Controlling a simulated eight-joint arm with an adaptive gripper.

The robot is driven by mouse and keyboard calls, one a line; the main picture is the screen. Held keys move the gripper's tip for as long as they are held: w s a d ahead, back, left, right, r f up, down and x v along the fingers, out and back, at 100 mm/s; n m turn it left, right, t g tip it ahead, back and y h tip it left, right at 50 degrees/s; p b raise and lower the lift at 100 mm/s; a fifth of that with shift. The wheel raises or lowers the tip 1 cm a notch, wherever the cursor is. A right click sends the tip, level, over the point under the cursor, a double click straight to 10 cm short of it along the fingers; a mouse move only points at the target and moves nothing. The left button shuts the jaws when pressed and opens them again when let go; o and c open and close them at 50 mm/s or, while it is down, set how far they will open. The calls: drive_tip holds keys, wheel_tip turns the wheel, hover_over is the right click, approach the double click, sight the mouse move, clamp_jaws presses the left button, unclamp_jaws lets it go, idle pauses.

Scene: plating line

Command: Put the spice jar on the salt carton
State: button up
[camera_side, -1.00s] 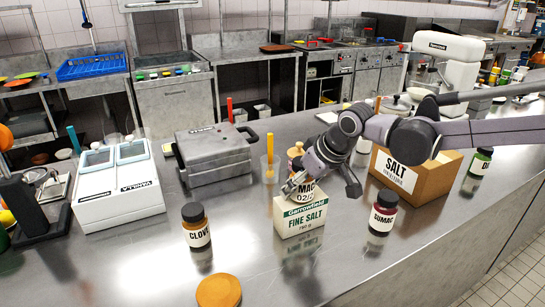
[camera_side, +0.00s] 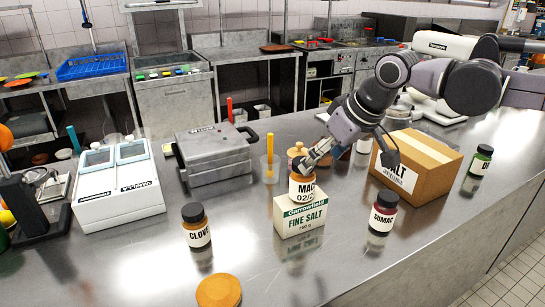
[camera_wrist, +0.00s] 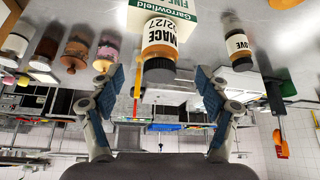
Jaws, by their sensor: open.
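The spice jar (camera_side: 302,187), with a white MACE label and a dark lid, stands upright on the top of the salt carton (camera_side: 301,217), a small white and green Garrowfield fine salt box on the steel counter. In the wrist view the jar (camera_wrist: 160,38) stands against the carton (camera_wrist: 165,7). My gripper (camera_side: 347,157) is open, above and behind the jar. In the wrist view its two fingers (camera_wrist: 160,80) are spread wide, with the jar's lid ahead between them and apart from both.
A clove jar (camera_side: 196,226) stands left and a sumac jar (camera_side: 382,213) right of the carton. A brown salt box (camera_side: 430,170) stands behind the sumac jar. A steel press (camera_side: 212,155) and an orange lid (camera_side: 218,291) are at left.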

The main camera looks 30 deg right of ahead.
drive_tip(key=s+d+f+m+t+h, duration=0.1)
drive_tip(key=s+d+f+m, duration=0.1)
drive_tip(key=s+d+f, duration=0.9)
drive_tip(key=s+d, duration=0.3)
drive_tip(key=s, duration=0.1)
drive_tip(key=shift+d+f+m, duration=0.15)
drive_tip(key=shift+f+m, duration=0.1)
drive_tip(key=shift+m, duration=0.05)
